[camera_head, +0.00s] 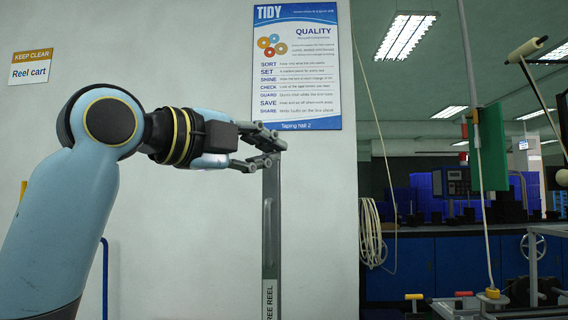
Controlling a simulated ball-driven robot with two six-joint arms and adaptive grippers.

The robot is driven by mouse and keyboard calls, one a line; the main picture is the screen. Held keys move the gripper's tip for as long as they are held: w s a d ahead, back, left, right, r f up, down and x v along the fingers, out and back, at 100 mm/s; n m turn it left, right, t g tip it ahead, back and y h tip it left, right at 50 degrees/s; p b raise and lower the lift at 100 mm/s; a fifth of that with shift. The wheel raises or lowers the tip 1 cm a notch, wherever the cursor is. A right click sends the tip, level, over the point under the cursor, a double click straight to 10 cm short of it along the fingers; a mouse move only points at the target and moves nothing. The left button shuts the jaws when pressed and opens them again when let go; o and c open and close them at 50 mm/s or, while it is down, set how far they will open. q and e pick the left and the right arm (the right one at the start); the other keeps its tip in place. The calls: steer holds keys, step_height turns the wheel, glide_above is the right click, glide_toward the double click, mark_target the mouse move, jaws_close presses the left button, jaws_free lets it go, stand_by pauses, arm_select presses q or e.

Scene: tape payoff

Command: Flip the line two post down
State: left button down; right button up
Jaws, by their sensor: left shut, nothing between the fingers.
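A slim grey upright post (271,225) stands in front of the pale wall, with a slot in its face and a white label near the bottom reading "REE REEL", its start cut off or hidden. I see no "line two" marking on it. My left gripper (272,147) is at the top end of this post, its fingers shut with nothing between them. The fingers overlap the post's top in the picture; I cannot tell whether they touch it. My right gripper is not in view.
Right of the wall, a green plate (490,148) hangs beside a pale pole (478,120). Low at right are a yellow-ended handle (413,297), a red-ended handle (463,294) and a handwheel (533,247). A coiled rope (371,232) hangs at the wall's edge.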

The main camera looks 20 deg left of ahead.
arm_select(q)
steer(key=w+p, duration=0.1)
steer(key=w, duration=0.7)
stand_by(0.5)
steer(key=shift+w+f, duration=0.1)
